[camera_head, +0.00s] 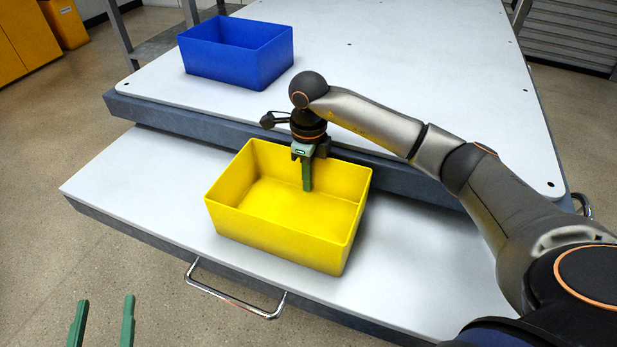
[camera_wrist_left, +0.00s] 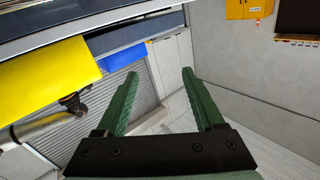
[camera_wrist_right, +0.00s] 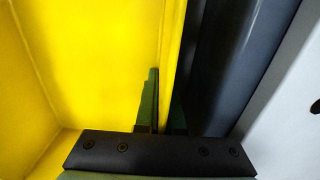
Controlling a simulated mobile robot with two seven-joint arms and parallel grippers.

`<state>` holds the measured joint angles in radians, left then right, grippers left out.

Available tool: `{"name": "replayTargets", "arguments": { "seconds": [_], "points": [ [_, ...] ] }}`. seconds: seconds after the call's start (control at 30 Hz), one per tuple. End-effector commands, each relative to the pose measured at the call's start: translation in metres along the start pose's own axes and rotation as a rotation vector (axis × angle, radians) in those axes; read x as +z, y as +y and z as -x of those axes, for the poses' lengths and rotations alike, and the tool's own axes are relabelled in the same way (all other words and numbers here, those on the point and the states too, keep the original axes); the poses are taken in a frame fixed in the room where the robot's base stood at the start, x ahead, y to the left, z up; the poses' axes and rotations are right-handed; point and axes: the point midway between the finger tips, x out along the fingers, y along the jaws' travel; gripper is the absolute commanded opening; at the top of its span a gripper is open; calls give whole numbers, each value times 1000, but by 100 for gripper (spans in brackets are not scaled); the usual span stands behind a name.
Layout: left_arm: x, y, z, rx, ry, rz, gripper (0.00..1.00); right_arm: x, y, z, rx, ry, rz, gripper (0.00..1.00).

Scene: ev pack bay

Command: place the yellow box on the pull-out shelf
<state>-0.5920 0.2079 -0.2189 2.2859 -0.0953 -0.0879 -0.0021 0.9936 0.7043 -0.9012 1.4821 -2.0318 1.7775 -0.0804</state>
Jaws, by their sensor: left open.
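The yellow box (camera_head: 285,244), open-topped and upright, is over the pull-out shelf (camera_head: 130,190) and appears to rest on it; its underside is hidden. My right gripper (camera_head: 307,188) is at the box's back wall, one finger inside and the other behind it. In the right wrist view the fingers (camera_wrist_right: 164,110) are close together with the yellow wall (camera_wrist_right: 172,60) pinched between them. My left gripper (camera_head: 101,322) is open and empty, left of the shelf over the floor. Its spread fingers show in the left wrist view (camera_wrist_left: 162,100), with the yellow box (camera_wrist_left: 45,75) beyond.
A blue box (camera_head: 238,55) stands on the higher white table top (camera_head: 400,60) behind the shelf. The shelf has a metal handle (camera_head: 235,300) at its front edge. Shelf surface left of the yellow box is clear. My right arm spans the right side.

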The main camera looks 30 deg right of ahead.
Motion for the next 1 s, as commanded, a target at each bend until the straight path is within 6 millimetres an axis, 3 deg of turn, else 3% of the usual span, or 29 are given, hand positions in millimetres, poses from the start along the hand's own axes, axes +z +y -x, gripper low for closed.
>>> {"name": "replayTargets", "arguments": {
  "seconds": [0.23,0.3,0.5,0.9,1.0],
  "points": [
    [-5,-1,0,-1,23,-5,70,1,0,-1,0,-3,0,0],
    [-6,-1,-1,-2,26,-6,70,0,0,-2,0,0,0,13],
    [-6,-1,-1,-2,25,-6,70,0,0,-2,0,0,0,35],
    [-5,-1,-1,-1,7,0,70,0,0,6,-2,-2,0,35],
    [26,4,4,7,-103,26,70,1,-1,22,-4,-3,1,35]
  ]
}}
